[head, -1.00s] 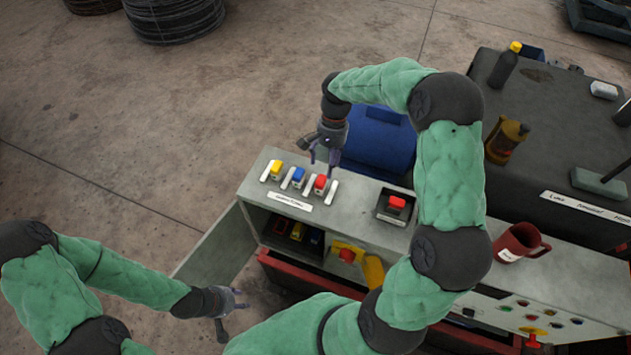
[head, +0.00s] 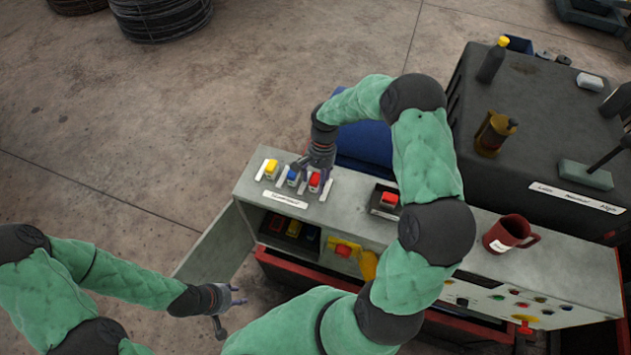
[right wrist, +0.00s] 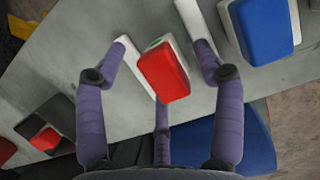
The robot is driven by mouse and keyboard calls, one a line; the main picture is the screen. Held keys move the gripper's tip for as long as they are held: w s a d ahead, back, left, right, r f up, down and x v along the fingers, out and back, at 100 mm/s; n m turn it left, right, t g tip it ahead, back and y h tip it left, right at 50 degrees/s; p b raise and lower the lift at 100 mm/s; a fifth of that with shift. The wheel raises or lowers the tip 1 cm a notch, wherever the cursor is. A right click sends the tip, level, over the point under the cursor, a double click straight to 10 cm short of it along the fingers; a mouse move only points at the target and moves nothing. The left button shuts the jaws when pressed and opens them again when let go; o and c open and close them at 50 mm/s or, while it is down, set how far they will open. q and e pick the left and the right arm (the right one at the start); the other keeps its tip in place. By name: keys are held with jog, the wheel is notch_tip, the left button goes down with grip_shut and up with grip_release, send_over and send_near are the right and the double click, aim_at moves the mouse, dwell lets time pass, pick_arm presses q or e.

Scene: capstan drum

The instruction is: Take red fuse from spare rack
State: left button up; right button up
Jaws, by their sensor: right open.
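A red fuse (head: 314,180) stands at the right end of a short row on the grey cabinet top. It sits beside a blue fuse (head: 292,175) and a yellow fuse (head: 271,167), with white strips between them. The row's label (head: 285,199) is too small to read. My right gripper (head: 318,168) is open, low over the red fuse. In the right wrist view its fingers (right wrist: 162,60) lie on either side of the red fuse (right wrist: 163,76), with a third finger below; contact cannot be told. My left gripper (head: 239,296) is open and empty, left of the cabinet.
An open compartment (head: 289,230) below holds more coloured fuses, with its door (head: 215,248) swung out left. A red button (head: 389,201), a yellow-and-red switch (head: 344,249) and a red mug (head: 508,234) are to the right. A blue bin (head: 366,148) stands behind.

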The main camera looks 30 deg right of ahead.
jog(key=c, duration=1.3)
